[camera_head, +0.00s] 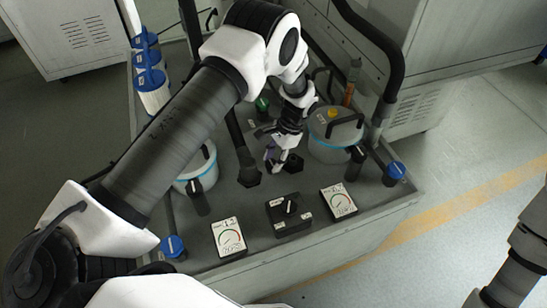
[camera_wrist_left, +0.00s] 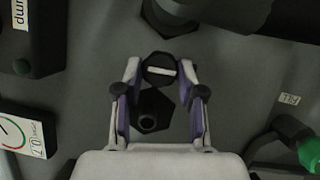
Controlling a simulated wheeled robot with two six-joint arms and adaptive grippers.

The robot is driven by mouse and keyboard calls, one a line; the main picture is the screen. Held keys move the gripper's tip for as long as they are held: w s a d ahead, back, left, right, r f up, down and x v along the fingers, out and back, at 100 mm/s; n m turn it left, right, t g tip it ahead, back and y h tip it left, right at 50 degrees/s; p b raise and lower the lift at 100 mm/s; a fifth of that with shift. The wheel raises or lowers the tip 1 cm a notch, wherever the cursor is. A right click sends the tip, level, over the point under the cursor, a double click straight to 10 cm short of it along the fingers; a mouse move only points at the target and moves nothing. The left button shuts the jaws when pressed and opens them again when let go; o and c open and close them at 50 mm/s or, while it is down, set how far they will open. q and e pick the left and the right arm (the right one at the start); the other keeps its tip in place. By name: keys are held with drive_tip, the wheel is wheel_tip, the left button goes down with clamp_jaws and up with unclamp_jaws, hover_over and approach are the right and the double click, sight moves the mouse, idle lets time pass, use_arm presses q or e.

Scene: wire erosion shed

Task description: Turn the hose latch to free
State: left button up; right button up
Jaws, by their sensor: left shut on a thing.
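The hose latch (camera_wrist_left: 159,70) is a small round dark knob with a white bar across its top. The bar lies almost level across the left wrist view. My left gripper (camera_wrist_left: 159,78) is shut on it, with one fingertip on each side of the knob. A dark hexagonal fitting (camera_wrist_left: 154,112) with a round hole lies between the finger bases. In the head view my left gripper (camera_head: 276,160) reaches down to the deck, beside the hexagonal fitting (camera_head: 294,162). I cannot make out the latch there. Only a link of my right arm shows at lower right.
A lidded canister (camera_head: 335,138) stands close right of the gripper, another (camera_head: 197,170) to its left. A black hose fitting (camera_head: 249,178) is near. A switch box (camera_head: 289,214) and two gauges (camera_head: 229,238) (camera_head: 339,203) line the deck's front. A green cap (camera_wrist_left: 309,153) is close by.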

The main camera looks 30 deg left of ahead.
idle(0.3)
use_arm(q)
drive_tip(key=shift+f, duration=0.1)
drive_tip(key=o, duration=0.9)
drive_tip(key=v, duration=1.2)
drive_tip(key=shift+s+d, duration=0.1)
